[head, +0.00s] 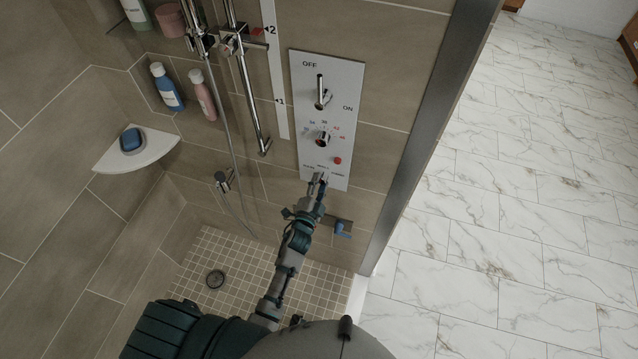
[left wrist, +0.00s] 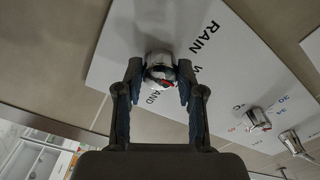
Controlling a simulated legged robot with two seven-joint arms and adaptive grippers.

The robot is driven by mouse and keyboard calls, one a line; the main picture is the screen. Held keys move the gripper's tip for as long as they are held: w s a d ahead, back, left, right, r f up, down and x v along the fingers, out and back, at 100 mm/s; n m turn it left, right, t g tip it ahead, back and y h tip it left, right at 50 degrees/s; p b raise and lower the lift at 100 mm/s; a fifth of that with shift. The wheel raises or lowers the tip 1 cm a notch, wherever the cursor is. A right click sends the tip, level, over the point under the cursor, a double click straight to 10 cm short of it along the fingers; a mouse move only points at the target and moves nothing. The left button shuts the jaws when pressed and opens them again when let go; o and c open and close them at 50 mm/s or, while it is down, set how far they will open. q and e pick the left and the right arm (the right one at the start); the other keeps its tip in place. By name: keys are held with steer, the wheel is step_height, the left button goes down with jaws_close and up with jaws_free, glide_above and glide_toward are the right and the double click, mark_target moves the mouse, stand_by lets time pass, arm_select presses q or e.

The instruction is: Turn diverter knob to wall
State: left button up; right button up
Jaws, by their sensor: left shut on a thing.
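The diverter knob (left wrist: 158,66) is a chrome knob low on the white control panel (head: 347,85). In the left wrist view the panel (left wrist: 235,55) shows the word RAIN, a partly hidden word starting with W, and the end of a word reading AND around the knob. My left gripper (head: 318,183) reaches up to the panel's bottom edge. In the left wrist view its two fingers (left wrist: 160,90) are closed on the knob's sides. A small red mark shows on the knob; which label it points to I cannot tell. My right gripper is not in view.
Above the knob are a red button (head: 337,160), a temperature knob (head: 322,139) and a chrome OFF/ON lever (head: 321,92). A blue-handled fitting (head: 343,230) juts out right of my forearm. The shower hose and rail (head: 247,85) stand left of the panel.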

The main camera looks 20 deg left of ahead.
arm_select(q)
steer(key=shift+d+f, duration=0.1)
steer(key=shift+f, duration=0.05)
steer(key=o, duration=1.1)
steer(key=shift+o, duration=0.2)
steer(key=s, duration=1.2)
